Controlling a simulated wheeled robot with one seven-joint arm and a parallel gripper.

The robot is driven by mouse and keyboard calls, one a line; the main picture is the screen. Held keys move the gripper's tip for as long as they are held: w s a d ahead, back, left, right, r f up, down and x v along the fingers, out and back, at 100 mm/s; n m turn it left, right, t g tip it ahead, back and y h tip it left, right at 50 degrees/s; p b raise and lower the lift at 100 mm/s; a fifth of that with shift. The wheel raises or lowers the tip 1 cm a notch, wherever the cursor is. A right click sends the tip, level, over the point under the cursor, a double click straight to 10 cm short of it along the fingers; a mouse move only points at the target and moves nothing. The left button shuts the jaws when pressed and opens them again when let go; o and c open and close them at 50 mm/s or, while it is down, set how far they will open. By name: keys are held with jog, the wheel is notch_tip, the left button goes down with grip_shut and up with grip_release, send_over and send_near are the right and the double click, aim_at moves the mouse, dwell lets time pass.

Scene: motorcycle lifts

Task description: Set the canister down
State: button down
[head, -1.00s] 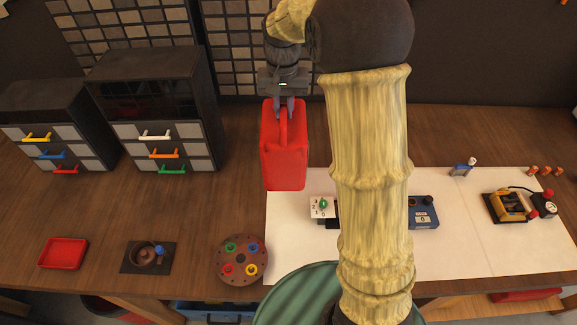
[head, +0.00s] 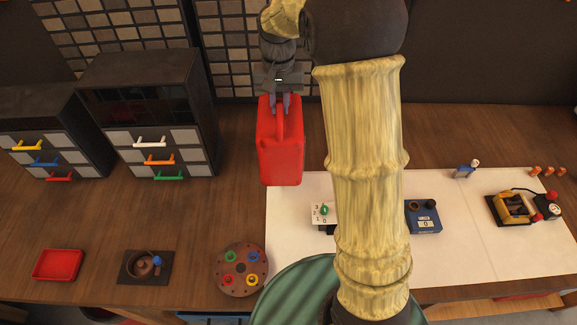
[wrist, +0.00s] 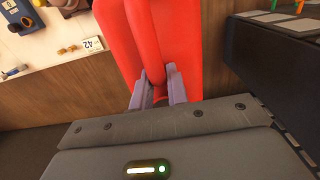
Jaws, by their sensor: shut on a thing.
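The red canister (head: 281,155) hangs upright from my gripper (head: 280,104), in front of the back panel in the head view. My gripper is shut on the canister's handle; the wrist view shows both fingers (wrist: 158,92) on either side of the red handle (wrist: 159,75). In the head view the canister's lower end overlaps the wooden bench top beside the white mat's (head: 460,240) back left corner. I cannot tell for sure how far its base is above the bench.
Two dark drawer cabinets (head: 150,90) stand at the left. A red tray (head: 58,265), a dark plate with a small bowl (head: 145,267) and a round disc with coloured rings (head: 241,269) lie in front. A blue meter box (head: 424,218) and a yellow device (head: 512,207) sit on the mat. Bare wood lies left of the canister.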

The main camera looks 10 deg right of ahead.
notch_tip(320, 180, down, 6)
jog(key=shift+r+p, duration=0.15)
jog(key=shift+p, duration=0.65)
notch_tip(320, 180, down, 4)
jog(key=shift+f+p, duration=0.1)
jog(key=shift+p, duration=0.45)
jog(key=c, duration=1.4)
grip_release()
jog(key=shift+d, duration=0.1)
jog(key=shift+o, duration=0.2)
jog(key=shift+s, duration=0.1)
